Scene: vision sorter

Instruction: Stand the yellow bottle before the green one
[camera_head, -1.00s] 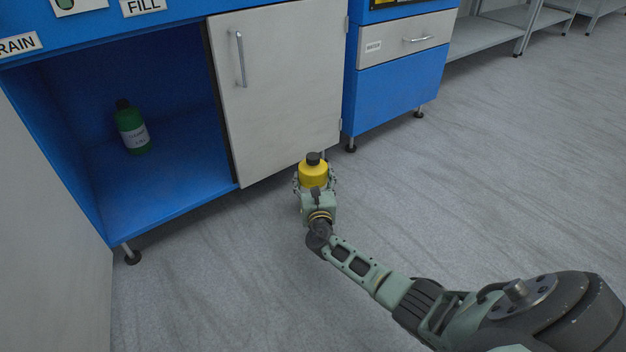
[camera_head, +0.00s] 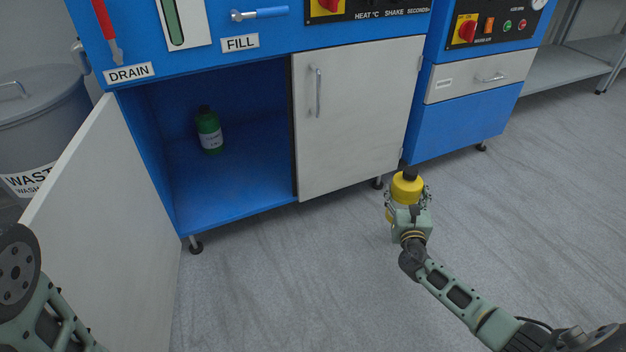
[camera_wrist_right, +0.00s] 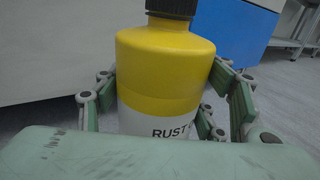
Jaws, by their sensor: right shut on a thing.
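The yellow bottle (camera_head: 407,188) has a dark cap and stands upright in my right gripper (camera_head: 408,200), which is shut on it, right of the cabinet's closed door. In the right wrist view the yellow bottle (camera_wrist_right: 165,75) fills the middle, with a white label partly reading "RUST", between the fingers of the right gripper (camera_wrist_right: 168,110). The green bottle (camera_head: 209,132), with a dark cap and white label, stands upright inside the open blue cabinet compartment (camera_head: 245,175). At the lower left my left arm shows, but its gripper is out of view.
The open left door (camera_head: 105,215) sticks out toward me. The closed grey door (camera_head: 350,120) covers the cabinet's right half. A grey waste bin (camera_head: 40,115) stands at far left. The compartment floor before the green bottle is bare, and the grey floor (camera_head: 290,280) is clear.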

